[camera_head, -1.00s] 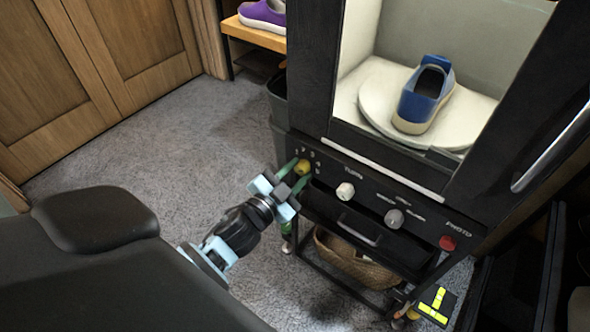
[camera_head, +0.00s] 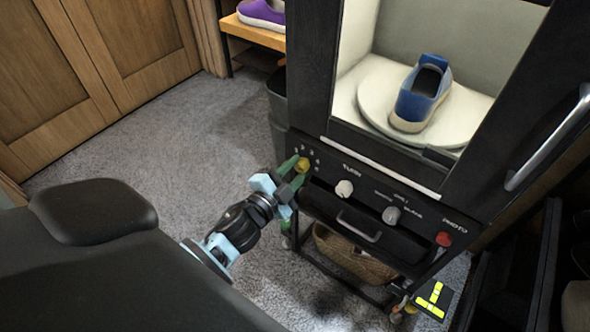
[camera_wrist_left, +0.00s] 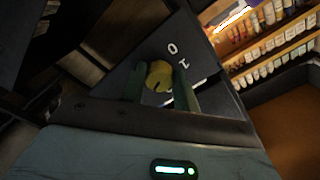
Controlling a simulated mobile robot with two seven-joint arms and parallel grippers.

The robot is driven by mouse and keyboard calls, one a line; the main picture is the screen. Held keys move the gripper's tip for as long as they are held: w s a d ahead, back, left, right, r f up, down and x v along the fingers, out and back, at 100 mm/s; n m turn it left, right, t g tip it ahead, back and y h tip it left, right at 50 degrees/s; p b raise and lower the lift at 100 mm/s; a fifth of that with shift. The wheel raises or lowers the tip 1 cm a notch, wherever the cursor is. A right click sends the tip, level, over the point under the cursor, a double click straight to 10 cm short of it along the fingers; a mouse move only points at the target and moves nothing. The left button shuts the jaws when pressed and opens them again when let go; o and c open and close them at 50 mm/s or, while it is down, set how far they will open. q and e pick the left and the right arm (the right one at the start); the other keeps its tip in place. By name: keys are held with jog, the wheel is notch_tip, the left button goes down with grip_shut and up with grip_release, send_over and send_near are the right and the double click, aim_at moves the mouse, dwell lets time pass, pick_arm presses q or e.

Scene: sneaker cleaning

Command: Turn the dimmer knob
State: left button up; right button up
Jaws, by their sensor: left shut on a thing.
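A yellow knob (camera_head: 303,164) sits at the left end of the black control panel (camera_head: 322,178), with small white numbers around it. My left gripper (camera_head: 294,171) has its green fingers on either side of this knob and is shut on it. In the left wrist view the yellow knob (camera_wrist_left: 159,76) shows between the two green fingers. Two pale knobs, a white one (camera_head: 344,188) and a grey one (camera_head: 391,215), sit further right on the panel. A red button (camera_head: 443,239) is at its right end. My right gripper is not in view.
Above the panel, a blue shoe (camera_head: 421,93) stands on a round white turntable (camera_head: 372,101) inside the booth. A drawer handle (camera_head: 358,227) and a wicker basket (camera_head: 350,256) are below. Carpet (camera_head: 130,150) is clear at left.

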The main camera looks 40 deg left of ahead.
pick_arm(q)
jog(key=o, duration=1)
jog(key=shift+s, duration=0.15)
jog(key=shift+s+a, duration=0.15)
jog(key=shift+s, duration=3.65)
